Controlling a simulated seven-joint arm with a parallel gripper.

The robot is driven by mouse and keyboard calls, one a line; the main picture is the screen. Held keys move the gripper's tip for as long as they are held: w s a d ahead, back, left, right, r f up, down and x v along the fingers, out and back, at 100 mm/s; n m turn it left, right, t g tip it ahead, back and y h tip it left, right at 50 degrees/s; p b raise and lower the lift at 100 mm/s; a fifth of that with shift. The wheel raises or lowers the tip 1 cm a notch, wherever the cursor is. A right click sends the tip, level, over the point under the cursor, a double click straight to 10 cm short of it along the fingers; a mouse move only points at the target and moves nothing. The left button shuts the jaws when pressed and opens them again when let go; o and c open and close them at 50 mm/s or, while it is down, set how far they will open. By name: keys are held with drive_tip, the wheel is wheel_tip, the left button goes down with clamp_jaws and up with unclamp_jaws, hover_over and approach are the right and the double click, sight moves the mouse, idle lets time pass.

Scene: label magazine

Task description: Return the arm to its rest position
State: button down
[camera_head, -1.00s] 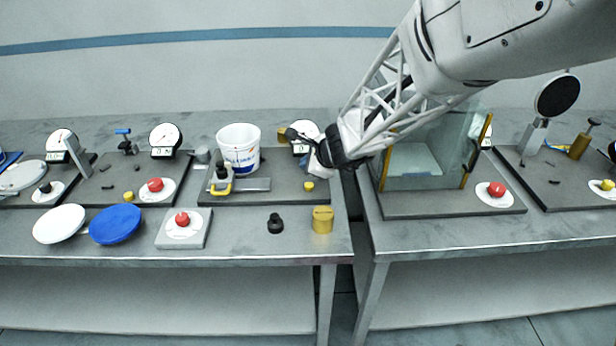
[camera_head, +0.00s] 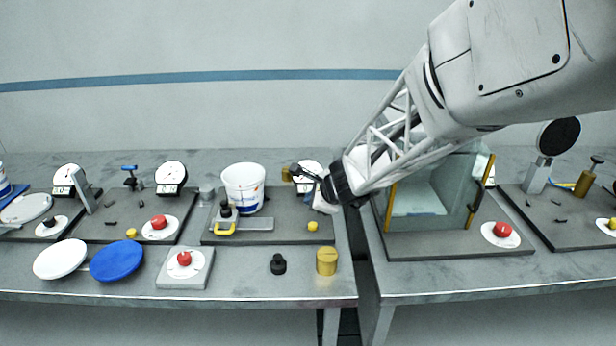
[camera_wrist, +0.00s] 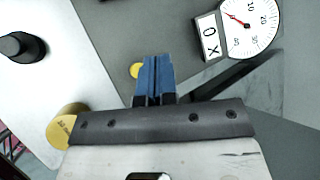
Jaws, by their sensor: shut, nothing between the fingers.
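My gripper (camera_head: 306,178) hangs above the back right part of the left table, close to a dial gauge and the gap between the tables. In the wrist view its blue fingers (camera_wrist: 154,80) are together with nothing between them. The fingertips in that view overlap a small yellow knob (camera_wrist: 136,70) on the dark board below. My arm reaches in from the upper right in the head view and covers part of the glass-walled box.
A white bucket (camera_head: 243,187), a dial gauge (camera_wrist: 247,24), a black knob (camera_head: 278,264) and a brass cylinder (camera_head: 326,261) stand near my gripper. The glass-walled box (camera_head: 431,205) stands on the right table. Blue (camera_head: 117,257) and white discs (camera_head: 60,259) lie front left.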

drive_tip(key=s+d+r+n+g+h, duration=0.1)
drive_tip(key=s+d+n, duration=0.4)
drive_tip(key=s, duration=0.6)
drive_tip(key=s+d+r+n+g+h, duration=0.1)
drive_tip(key=s+d+r+n+h, duration=0.2)
drive_tip(key=s, duration=0.9)
drive_tip(key=s+d+r+n+g+h, duration=0.2)
drive_tip(key=s+d+r+n, duration=0.5)
drive_tip(key=s+n, duration=0.3)
drive_tip(key=shift+s+d, duration=0.3)
drive_tip(key=shift+s, duration=0.35)
